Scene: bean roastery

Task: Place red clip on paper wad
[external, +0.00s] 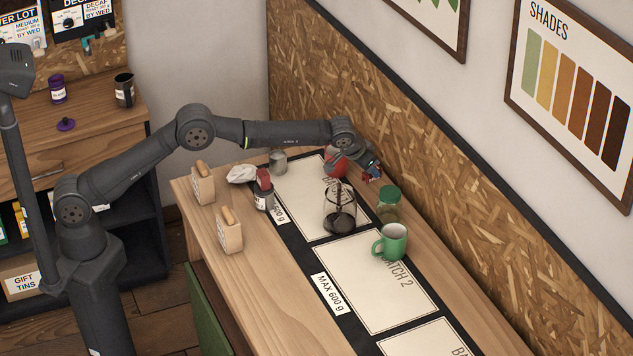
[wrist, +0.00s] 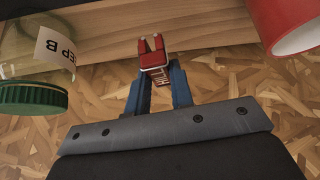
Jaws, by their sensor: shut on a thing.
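The red clip (wrist: 153,57) is between the blue fingers of my gripper (wrist: 156,82) in the wrist view. My gripper is shut on it, with its red end pointing away from the wrist. In the external view my gripper (external: 371,171) is at the far right of the table, by the chipboard wall, and the clip is hard to make out there. The paper wad (external: 241,174) is a crumpled white lump near the table's far left end, well to the left of my gripper. The wad is not in the wrist view.
A red cup (external: 336,163) stands close to my gripper; a green-lidded jar (external: 388,204) is on its other side. A glass pot (external: 340,212), green mug (external: 394,240), metal cup (external: 278,161) and red-topped tin (external: 264,195) stand nearby.

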